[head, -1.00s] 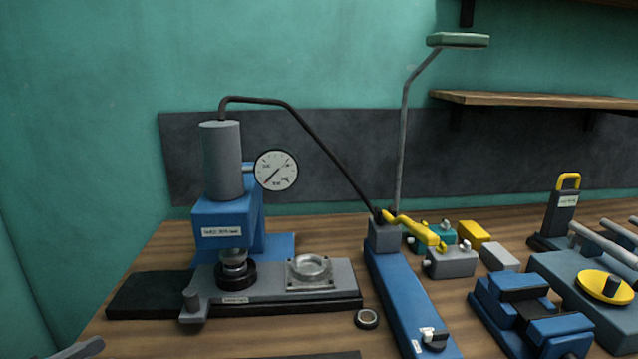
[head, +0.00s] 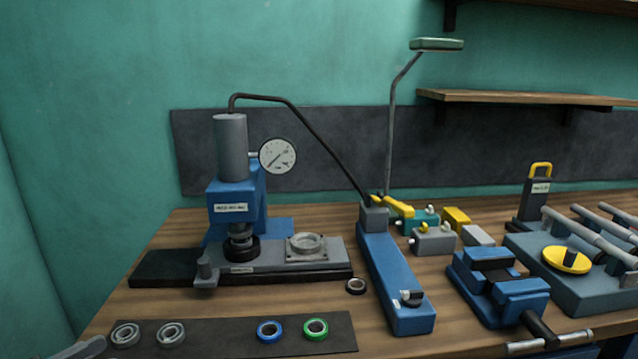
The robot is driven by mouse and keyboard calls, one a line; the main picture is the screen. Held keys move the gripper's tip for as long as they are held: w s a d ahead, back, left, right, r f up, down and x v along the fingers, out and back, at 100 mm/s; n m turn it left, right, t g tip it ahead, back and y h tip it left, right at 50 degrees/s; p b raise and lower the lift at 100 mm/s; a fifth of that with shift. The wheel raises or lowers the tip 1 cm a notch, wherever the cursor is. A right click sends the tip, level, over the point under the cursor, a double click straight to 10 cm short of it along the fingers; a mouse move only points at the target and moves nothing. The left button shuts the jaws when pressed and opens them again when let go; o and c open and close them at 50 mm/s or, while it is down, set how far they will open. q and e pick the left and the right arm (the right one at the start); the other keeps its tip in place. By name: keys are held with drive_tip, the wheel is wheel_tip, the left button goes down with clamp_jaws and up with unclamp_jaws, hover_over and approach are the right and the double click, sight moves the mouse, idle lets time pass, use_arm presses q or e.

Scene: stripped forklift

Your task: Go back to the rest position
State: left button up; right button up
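A grey piece at the bottom left edge (head: 75,350) looks like part of my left gripper, mostly cut off by the frame. Its fingers cannot be made out. My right gripper does not show. The wooden workbench (head: 185,225) carries a blue press with a grey cylinder (head: 231,150) and a round dial gauge (head: 278,156).
A dark mat (head: 215,339) at the front holds two grey rings, a blue ring (head: 270,331) and a green ring (head: 316,329). A small dark ring (head: 356,286) lies beside the pump.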

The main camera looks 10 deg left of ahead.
use_arm(q)
drive_tip(key=s+d+f+m+g+h+p, duration=0.1)
drive_tip(key=d+f+m+g+p, duration=0.15)
drive_tip(key=d+f+g, duration=0.55)
drive_tip(key=d+f+m+g+p, duration=0.2)
drive_tip(key=d+f+m+g, duration=0.3)
drive_tip(key=f, duration=0.6)
drive_tip(key=s+d+f+m+g+y+p, duration=0.1)
drive_tip(key=s+d+f+m+y+p, duration=0.1)
drive_tip(key=s+d+f+m, duration=0.2)
drive_tip(key=s+d+f+m+g+y+p, duration=0.1)
drive_tip(key=s+d+f+m+y+p, duration=0.2)
drive_tip(key=d+f+m, duration=0.5)
drive_tip(key=s+d+m, duration=0.1)
drive_tip(key=d+m, duration=0.3)
drive_tip(key=m, duration=0.5)
drive_tip(key=shift+d+f+p, duration=0.25)
drive_tip(key=shift+f+p, duration=0.05)
drive_tip(key=shift+p, duration=0.05)
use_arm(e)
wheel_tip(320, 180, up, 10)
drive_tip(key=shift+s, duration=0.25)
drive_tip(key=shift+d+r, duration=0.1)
